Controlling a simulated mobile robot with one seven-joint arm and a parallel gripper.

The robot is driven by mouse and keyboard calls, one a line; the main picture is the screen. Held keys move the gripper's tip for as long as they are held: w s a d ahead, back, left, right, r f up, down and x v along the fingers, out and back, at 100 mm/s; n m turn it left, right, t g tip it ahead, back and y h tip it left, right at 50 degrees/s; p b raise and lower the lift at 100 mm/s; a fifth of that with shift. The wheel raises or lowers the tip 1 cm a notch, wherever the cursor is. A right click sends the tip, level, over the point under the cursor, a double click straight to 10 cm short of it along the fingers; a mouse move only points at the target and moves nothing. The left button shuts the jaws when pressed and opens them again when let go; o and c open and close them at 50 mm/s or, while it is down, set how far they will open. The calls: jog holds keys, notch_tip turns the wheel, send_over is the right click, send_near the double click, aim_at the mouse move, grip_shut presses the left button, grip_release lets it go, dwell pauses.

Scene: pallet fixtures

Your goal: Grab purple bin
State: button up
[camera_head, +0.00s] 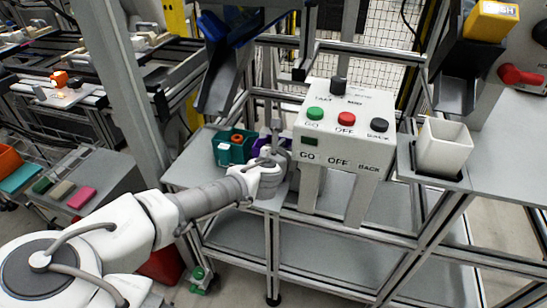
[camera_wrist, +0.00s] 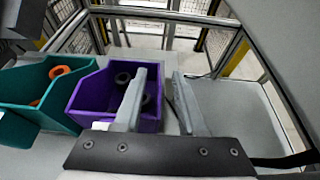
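The purple bin (camera_wrist: 91,97) stands on a grey surface in the wrist view, with dark rings inside. In the head view only a little of the purple bin (camera_head: 256,146) shows; my arm and gripper hide the rest. My gripper (camera_wrist: 160,70) is open, its two fingers apart. In the wrist view the left finger overlaps the bin's inside and the right finger is to the right of its right wall, so that wall appears between them. I cannot tell whether either finger touches it. My gripper (camera_head: 276,135) also shows in the head view.
A teal bin (camera_wrist: 30,93) with orange rings stands close to the left of the purple bin. A control box (camera_head: 343,125) with buttons stands right of my gripper in the head view. A white square container (camera_head: 443,147) stands farther right. Frame posts stand nearby.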

grip_shut()
dwell(1.3)
